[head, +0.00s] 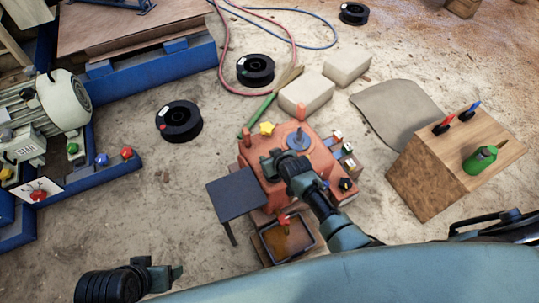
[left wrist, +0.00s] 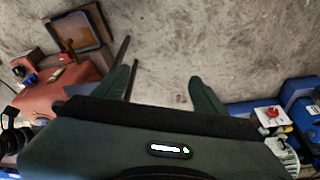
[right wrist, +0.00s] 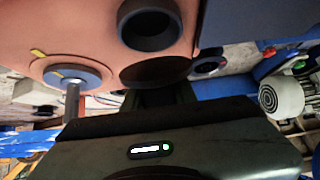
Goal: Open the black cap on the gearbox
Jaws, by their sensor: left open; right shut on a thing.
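The orange-red gearbox (head: 318,158) stands in the middle of the head view, and its top fills the upper part of the right wrist view (right wrist: 80,25). My right gripper (head: 272,163) is over it. In the right wrist view, a hollow black ring (right wrist: 150,28) stands on the gearbox top. Just below it, a dark round disc, apparently the black cap (right wrist: 155,70), lies at my right fingertips (right wrist: 160,92). The fingers are shut on it, though its contact with the gearbox is unclear. My left gripper (left wrist: 163,88) is open and empty, above the floor, away from the gearbox.
A dark side table (head: 235,196) and a tray (head: 262,240) adjoin the gearbox. A grey-blue disc with a shaft (head: 298,138) and a yellow knob (head: 266,129) are on its top. A wooden block (head: 435,180) with tools stands right. Black spools (head: 179,122) lie left on sandy floor.

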